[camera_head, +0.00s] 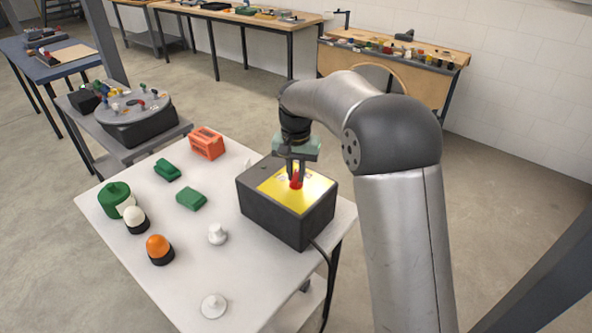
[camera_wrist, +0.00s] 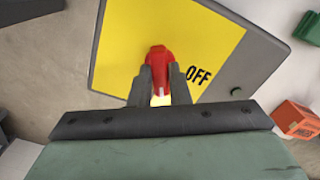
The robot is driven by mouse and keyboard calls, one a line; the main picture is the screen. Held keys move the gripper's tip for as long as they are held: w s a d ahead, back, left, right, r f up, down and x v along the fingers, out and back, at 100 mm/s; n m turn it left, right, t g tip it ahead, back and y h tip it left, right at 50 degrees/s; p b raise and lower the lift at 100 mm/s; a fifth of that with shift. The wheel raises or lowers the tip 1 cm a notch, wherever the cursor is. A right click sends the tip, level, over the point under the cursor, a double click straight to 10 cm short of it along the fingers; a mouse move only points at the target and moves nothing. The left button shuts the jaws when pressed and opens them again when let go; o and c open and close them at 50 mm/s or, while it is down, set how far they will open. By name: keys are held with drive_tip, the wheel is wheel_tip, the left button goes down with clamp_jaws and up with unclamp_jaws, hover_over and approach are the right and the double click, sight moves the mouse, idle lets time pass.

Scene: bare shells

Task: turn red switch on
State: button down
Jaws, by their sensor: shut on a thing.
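The red switch (camera_head: 296,181) stands on the yellow top plate (camera_head: 310,190) of a dark grey box (camera_head: 275,217) on the white table. In the wrist view the red switch (camera_wrist: 158,58) sits between my gripper's fingers (camera_wrist: 160,88), which are shut on it from both sides. The black word OFF (camera_wrist: 198,76) shows on the yellow plate to the right of the switch. In the head view my gripper (camera_head: 296,172) comes straight down onto the switch. The fingers hide part of the switch and of the plate, and no ON label is visible.
Other benches stand behind.

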sight(296, 175)
drive_tip(key=m, duration=0.5)
drive_tip(key=shift+w+r+p, duration=0.1)
drive_tip(key=shift+p, duration=0.25)
drive_tip(key=shift+m, duration=0.3)
drive_tip(key=c, duration=1.4)
unclamp_jaws()
drive_tip(key=shift+o, duration=0.2)
wheel_tip(296, 175, up, 17)
drive_tip(key=shift+r, duration=0.15)
